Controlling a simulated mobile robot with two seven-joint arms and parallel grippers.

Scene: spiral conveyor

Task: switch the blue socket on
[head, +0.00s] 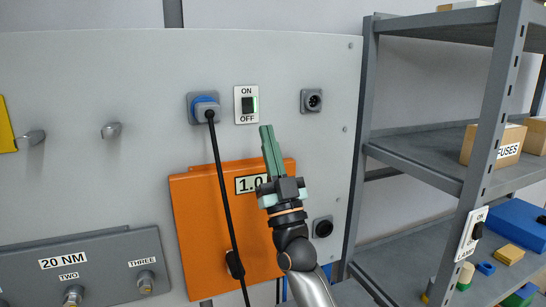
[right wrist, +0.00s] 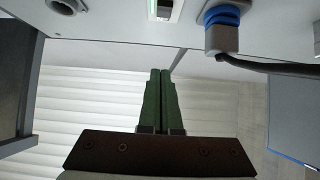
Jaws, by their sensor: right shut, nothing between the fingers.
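The blue socket (head: 194,107) is on the grey wall panel, with a grey plug (head: 209,110) in it and a black cable hanging down; the blue socket also shows in the right wrist view (right wrist: 222,14). To its right is a white ON/OFF switch plate (head: 239,105) with a dark rocker and a green strip at its right side; the switch shows in the right wrist view (right wrist: 166,10). The rocker's exact tilt is hard to tell. My right gripper (head: 267,129) is shut and empty, its green fingertips just below and right of the plate, apart from it in the right wrist view.
A grey socket (head: 312,100) is right of the switch, and another dark round one (head: 323,227) is lower. An orange box (head: 200,215) marked 1.0 lies behind my right arm. A grey shelf rack (head: 362,170) with boxes stands at the right.

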